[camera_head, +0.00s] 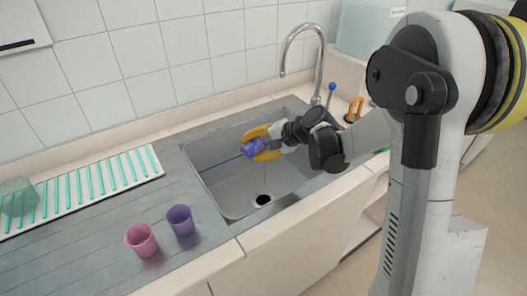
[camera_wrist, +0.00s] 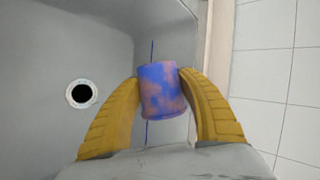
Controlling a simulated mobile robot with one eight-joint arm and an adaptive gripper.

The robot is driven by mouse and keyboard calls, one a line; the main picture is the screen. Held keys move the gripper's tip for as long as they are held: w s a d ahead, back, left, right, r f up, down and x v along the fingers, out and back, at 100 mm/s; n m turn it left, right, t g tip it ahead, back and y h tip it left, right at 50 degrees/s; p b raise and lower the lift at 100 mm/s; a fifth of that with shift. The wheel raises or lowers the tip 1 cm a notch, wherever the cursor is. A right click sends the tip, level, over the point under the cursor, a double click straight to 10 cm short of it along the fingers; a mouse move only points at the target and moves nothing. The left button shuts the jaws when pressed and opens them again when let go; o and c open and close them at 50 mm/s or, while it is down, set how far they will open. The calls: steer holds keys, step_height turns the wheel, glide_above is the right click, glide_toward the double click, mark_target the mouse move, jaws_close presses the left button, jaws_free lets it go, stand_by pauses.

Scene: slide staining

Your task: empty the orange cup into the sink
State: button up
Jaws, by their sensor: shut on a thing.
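My gripper (camera_head: 268,143) is shut on a cup (camera_head: 253,148) and holds it over the sink basin (camera_head: 225,200). The cup looks mottled blue-purple with pinkish-orange patches. In the wrist view the cup (camera_wrist: 162,90) sits between the two yellow fingers (camera_wrist: 160,95), seen from its side. I cannot see inside it, so its contents are hidden. A thin dark blue line (camera_head: 218,164) runs beside the cup across the basin; I cannot tell whether it is liquid. The drain (camera_head: 263,200) is at the front of the basin and shows in the wrist view (camera_wrist: 82,93).
A pink cup (camera_head: 142,240) and a purple cup (camera_head: 181,220) stand on the grey drainboard left of the basin. A curved tap (camera_head: 319,62) rises behind the basin. A striped rack (camera_head: 90,188) lies at left. An orange object (camera_head: 355,109) is behind my arm.

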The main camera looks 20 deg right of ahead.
steer(key=shift+d, duration=0.1)
steer(key=shift+w+d+r+m+y+b, duration=0.15)
steer(key=shift+r+m+y+b, duration=0.3)
steer(key=shift+y, duration=0.35)
steer(key=shift+m+g+b, duration=0.25)
steer(key=shift+g+b, duration=0.05)
